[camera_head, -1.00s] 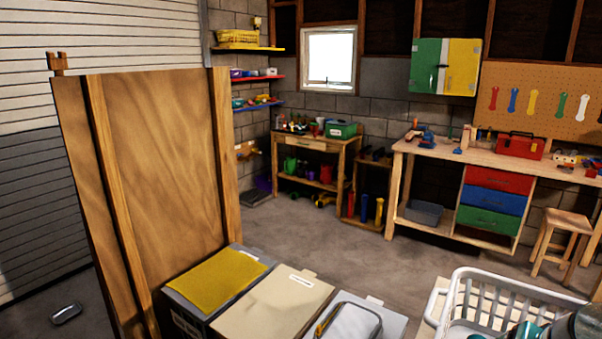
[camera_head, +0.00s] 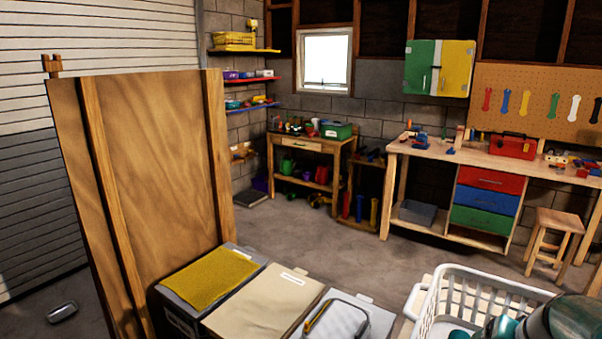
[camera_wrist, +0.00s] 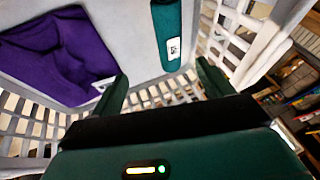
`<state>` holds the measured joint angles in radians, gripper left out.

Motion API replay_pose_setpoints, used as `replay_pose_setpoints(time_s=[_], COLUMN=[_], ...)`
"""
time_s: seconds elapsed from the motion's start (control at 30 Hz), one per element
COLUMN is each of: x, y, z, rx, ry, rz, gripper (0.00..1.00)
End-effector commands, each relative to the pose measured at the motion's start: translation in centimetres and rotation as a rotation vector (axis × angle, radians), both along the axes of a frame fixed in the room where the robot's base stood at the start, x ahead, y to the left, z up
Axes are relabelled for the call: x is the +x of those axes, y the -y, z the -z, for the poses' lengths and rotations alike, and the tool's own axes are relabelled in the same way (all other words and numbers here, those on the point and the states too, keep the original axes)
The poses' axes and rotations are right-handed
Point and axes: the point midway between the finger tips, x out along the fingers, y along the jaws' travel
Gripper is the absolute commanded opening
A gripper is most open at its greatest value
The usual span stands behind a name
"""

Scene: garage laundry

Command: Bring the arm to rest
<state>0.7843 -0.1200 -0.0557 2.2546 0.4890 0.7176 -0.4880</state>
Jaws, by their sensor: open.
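My gripper (camera_wrist: 163,70) shows in the wrist view, with its two dark green fingers spread apart and nothing between them. It is over a white slatted laundry basket (camera_wrist: 225,20). Inside the basket a purple cloth (camera_wrist: 60,50) lies to the left and a teal item with a white label (camera_wrist: 167,30) lies beyond the fingers. Both are apart from the fingers. The basket also shows in the head view (camera_head: 432,305) at the lower right. Teal and dark parts of my arm cover part of it there, and the fingertips cannot be made out.
Lidded bins, one with a yellow top (camera_head: 208,278), stand left of the basket. A tall wooden panel (camera_head: 155,170) rises behind them. A workbench (camera_head: 450,155) and a stool (camera_head: 558,225) stand farther back. The middle floor (camera_head: 330,235) is clear.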

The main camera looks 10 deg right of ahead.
Motion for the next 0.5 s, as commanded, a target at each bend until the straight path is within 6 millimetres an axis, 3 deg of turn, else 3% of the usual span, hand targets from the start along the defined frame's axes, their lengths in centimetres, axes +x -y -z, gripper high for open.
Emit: replay_pose_setpoints(time_s=[0.27,0.37,0.5], x=[1.0,1.2,0.7], y=[-5.6,-8.3,-13.4], z=[-1.9,-2.8,-4.2], rx=[-0.031,-0.049,-0.090], ry=[-0.010,-0.015,-0.021], rz=[-0.117,-0.174,-0.281], gripper=[0.79,0.79,0.79])
